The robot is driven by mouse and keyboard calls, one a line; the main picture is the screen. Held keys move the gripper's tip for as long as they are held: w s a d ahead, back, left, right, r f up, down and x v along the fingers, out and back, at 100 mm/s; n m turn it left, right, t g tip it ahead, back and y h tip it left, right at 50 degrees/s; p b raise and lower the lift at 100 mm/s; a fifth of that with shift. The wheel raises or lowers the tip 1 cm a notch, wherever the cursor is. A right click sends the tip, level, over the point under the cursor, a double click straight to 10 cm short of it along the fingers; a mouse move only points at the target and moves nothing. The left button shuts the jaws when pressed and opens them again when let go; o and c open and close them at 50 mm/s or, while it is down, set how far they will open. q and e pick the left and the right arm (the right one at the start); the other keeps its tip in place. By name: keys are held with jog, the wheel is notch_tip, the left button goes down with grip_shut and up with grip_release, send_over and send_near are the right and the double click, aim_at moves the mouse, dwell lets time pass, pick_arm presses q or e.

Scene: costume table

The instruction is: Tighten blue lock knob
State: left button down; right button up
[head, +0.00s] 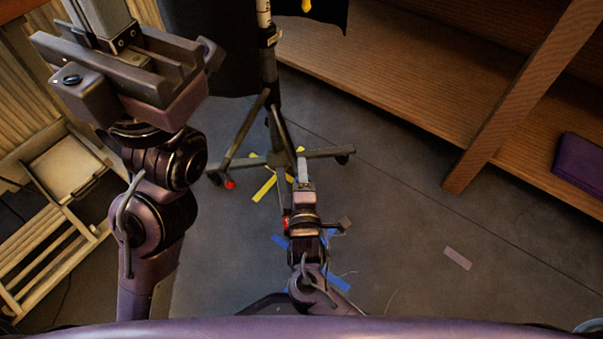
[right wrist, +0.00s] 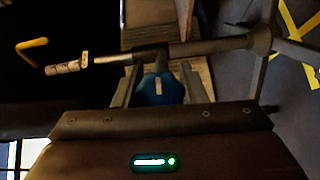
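The blue lock knob (right wrist: 160,88) is in the middle of the right wrist view, just below a dark pole (right wrist: 180,50) that runs across the picture. My right gripper (right wrist: 161,75) has its fingers apart, one on each side of the knob. Narrow gaps seem to show beside the knob, and I see no clear contact. In the head view my right gripper (head: 303,168) points up toward the stand's pole (head: 267,55); the knob cannot be made out there. My left gripper (head: 125,60) is large at the upper left, its fingertips cut off by the top edge.
The stand's wheeled legs (head: 318,153) spread on the grey floor, with yellow and blue tape around them. Dark cloth (head: 225,45) hangs beside the pole. A wooden shelf (head: 420,90) with an upright fills the upper right. A pale wooden rack (head: 50,250) is at left. Floor at lower right is clear.

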jog(key=c, duration=0.3)
jog(key=shift+m+p, duration=0.3)
jog(key=shift+p, duration=0.1)
